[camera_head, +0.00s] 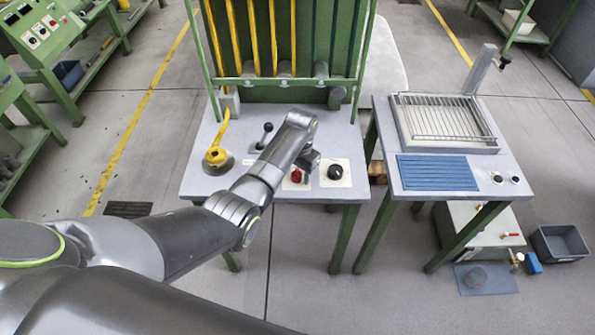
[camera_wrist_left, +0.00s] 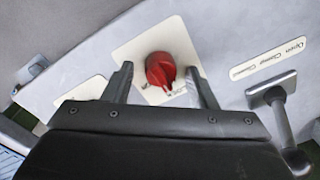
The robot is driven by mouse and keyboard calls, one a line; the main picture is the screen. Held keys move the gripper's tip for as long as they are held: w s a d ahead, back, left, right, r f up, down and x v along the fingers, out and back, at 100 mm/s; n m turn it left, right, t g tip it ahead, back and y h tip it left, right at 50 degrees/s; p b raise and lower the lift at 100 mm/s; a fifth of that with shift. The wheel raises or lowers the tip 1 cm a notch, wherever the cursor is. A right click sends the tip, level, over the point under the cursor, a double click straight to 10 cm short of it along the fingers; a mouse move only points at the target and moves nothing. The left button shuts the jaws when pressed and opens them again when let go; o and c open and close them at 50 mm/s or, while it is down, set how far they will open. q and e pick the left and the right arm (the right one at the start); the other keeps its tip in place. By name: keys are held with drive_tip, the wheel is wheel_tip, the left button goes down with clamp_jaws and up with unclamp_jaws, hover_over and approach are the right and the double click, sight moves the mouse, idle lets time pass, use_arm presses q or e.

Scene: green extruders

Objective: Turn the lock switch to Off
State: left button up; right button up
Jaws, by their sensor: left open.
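The lock switch looks to be the red rotary knob (camera_head: 296,176) on a pale plate on the grey bench (camera_head: 240,180). It also shows as a red knob (camera_wrist_left: 161,69) with a white pointer mark in the left wrist view; the plate's lettering there is too small to read. My left gripper (camera_head: 309,160) hangs over the knob, coming from the left. In the left wrist view the left gripper (camera_wrist_left: 162,85) is open, with one finger on each side of the knob. Whether the fingers touch it I cannot tell. My right gripper is out of view.
A black knob (camera_head: 335,172) on its own plate sits right of the red one. A black-handled lever (camera_head: 265,135) and a yellow lever (camera_head: 218,145) stand to the left. A second table (camera_head: 455,175) with a wire rack stands at the right.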

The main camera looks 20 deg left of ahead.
use_arm(q)
drive_tip(key=shift+f, duration=0.15)
drive_tip(key=shift+c, duration=0.2)
drive_tip(key=c, duration=0.9)
drive_tip(key=shift+c, duration=0.2)
